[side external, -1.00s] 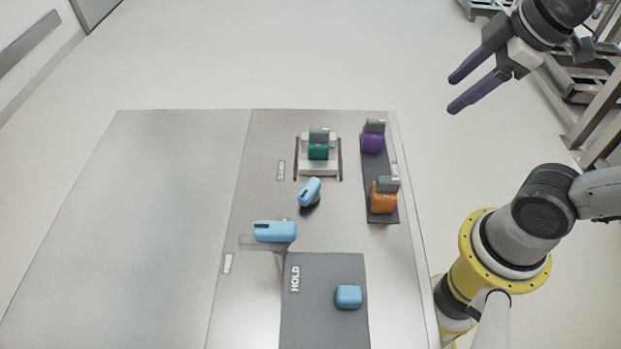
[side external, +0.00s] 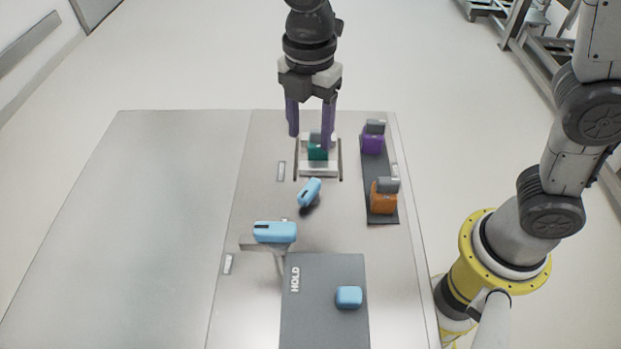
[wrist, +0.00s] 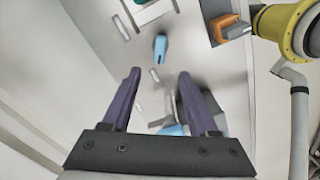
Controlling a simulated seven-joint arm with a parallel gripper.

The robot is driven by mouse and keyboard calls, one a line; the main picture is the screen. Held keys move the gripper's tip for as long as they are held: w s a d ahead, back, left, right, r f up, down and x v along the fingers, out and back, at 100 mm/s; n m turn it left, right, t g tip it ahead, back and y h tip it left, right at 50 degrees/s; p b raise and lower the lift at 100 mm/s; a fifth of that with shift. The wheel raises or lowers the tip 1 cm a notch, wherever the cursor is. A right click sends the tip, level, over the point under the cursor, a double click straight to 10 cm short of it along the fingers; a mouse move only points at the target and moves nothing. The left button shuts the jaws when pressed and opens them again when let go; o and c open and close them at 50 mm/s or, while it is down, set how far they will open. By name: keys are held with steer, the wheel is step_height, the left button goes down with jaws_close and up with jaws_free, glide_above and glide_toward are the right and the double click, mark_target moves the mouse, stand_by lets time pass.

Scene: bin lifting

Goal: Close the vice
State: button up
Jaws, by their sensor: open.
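A small fixture that looks like the vice, with a pale base (side external: 318,171) and dark side rails, stands at the back of the bench. A green block with a grey top (side external: 316,153) sits in it. My gripper (side external: 310,141) hangs over the fixture with its purple fingers apart, pointing down and empty. In the wrist view the open gripper (wrist: 159,72) shows nothing held, and the fixture (wrist: 152,12) is cut off at the top edge.
A purple block (side external: 372,144) and an orange block (side external: 383,197) stand on a dark strip at right. A tilted blue piece (side external: 310,191), a blue piece on a stand (side external: 274,232) and a blue block on the HOLD mat (side external: 315,330) lie nearer. The bench's left side is clear.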

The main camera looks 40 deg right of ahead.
mark_target(311, 186)
step_height(311, 186, down, 13)
steer(key=shift+f, duration=0.1)
stand_by(0.3)
jaws_close()
